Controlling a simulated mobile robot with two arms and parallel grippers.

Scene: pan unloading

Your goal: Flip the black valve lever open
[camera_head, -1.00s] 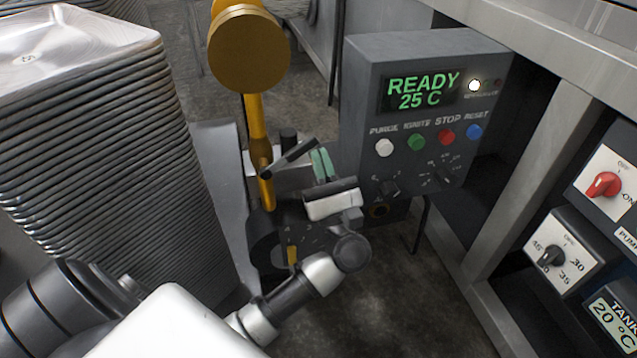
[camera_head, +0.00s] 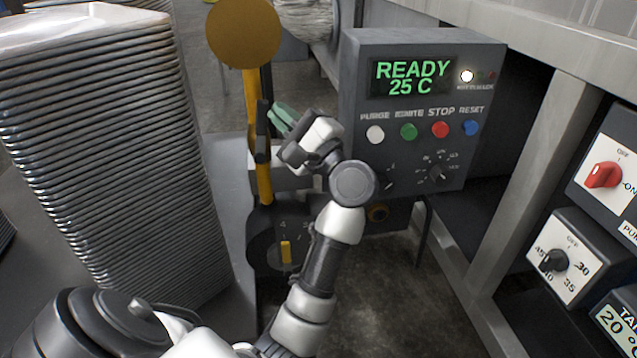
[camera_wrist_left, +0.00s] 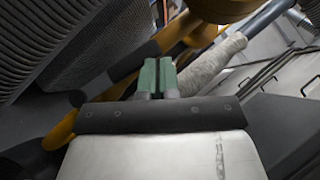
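The black valve lever (camera_head: 262,132) stands nearly upright along the yellow pipe (camera_head: 251,95) in the head view. In the left wrist view a dark bar that looks like the lever (camera_wrist_left: 128,66) runs slantwise left of and behind the fingers. My left gripper (camera_head: 279,117) is just right of the lever, its green fingers pointing up and left. In the left wrist view its green fingers (camera_wrist_left: 157,72) lie side by side, shut with nothing seen between them. I cannot tell whether they touch the lever. My right gripper is in no view.
A tall stack of metal pans (camera_head: 120,150) stands at the left. A grey control box (camera_head: 415,160) reading READY 25 C is close right of my left gripper. A round yellow disc (camera_head: 243,33) tops the pipe. A dial with a yellow pointer (camera_head: 286,252) sits below.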

